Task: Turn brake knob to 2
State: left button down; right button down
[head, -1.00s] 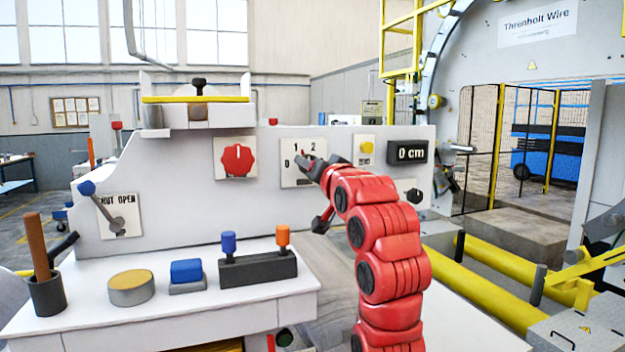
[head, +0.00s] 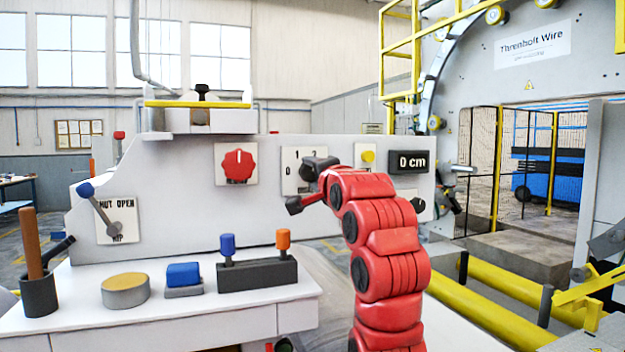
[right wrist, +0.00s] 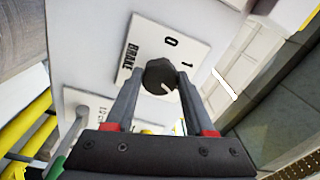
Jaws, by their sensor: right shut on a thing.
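The brake plate (head: 289,182) is a white panel on the grey console, with 0, 1 and 2 printed on it. In the head view my right gripper (head: 318,167) is in front of the plate and hides the knob. In the right wrist view my gripper (right wrist: 160,78) is shut on the dark round brake knob (right wrist: 158,72), one finger on each side. The plate there (right wrist: 150,42) shows BRAKE, 0 and 1; the 2 is hidden. The knob's white line points to the picture's lower right, away from 0 and 1. My left gripper is not in view.
A red knob (head: 238,167) is left of the brake plate. A yellow button (head: 367,157) and a 0 cm display (head: 409,162) are to its right. A lever (head: 98,205) and a bench (head: 210,311) with blue and orange handles stand at lower left.

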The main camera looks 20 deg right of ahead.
dwell(0.3)
jog(key=shift+c, duration=1.3)
grip_release()
jog(key=s+b, duration=0.9)
jog(key=s, duration=0.8)
jog(key=shift+s+f, duration=0.15)
jog(key=shift+f, duration=0.2)
jog(key=shift+d, duration=0.15)
